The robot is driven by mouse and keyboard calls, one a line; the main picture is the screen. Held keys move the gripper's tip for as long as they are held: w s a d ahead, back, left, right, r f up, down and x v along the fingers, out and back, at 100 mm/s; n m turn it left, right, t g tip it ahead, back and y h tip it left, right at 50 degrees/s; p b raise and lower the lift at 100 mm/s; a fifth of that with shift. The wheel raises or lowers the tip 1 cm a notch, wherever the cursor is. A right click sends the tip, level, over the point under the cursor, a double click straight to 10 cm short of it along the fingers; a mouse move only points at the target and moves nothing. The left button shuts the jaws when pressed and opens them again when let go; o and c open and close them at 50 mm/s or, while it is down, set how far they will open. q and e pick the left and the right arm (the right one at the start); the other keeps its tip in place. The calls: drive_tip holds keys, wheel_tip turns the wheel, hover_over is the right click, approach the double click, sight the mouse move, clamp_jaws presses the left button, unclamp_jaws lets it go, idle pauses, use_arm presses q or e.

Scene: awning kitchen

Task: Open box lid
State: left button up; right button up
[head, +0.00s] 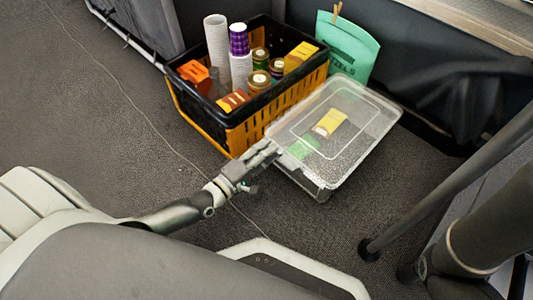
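A clear plastic box (358,158) stands on the dark carpet right of centre, with a see-through lid (345,105) lying over its top. A small yellow item (329,122) and a green item (304,147) show through the plastic. My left gripper (273,153) is at the box's left edge, at the side of the lid, touching or very close to it. Its fingertips are small and partly merge with the box edge, so I cannot tell whether they are open or shut. My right gripper is not in view.
A black and yellow crate (219,136) with jars, cups and packets stands just behind and left of the box. A green bag (346,47) stands behind the box. A dark pole (445,190) rises at the right. The carpet (80,100) at left is clear.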

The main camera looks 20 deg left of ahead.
use_arm(q)
drive_tip(key=shift+w, duration=0.15)
drive_tip(key=shift+c, duration=0.3)
clamp_jaws()
drive_tip(key=shift+r, duration=0.15)
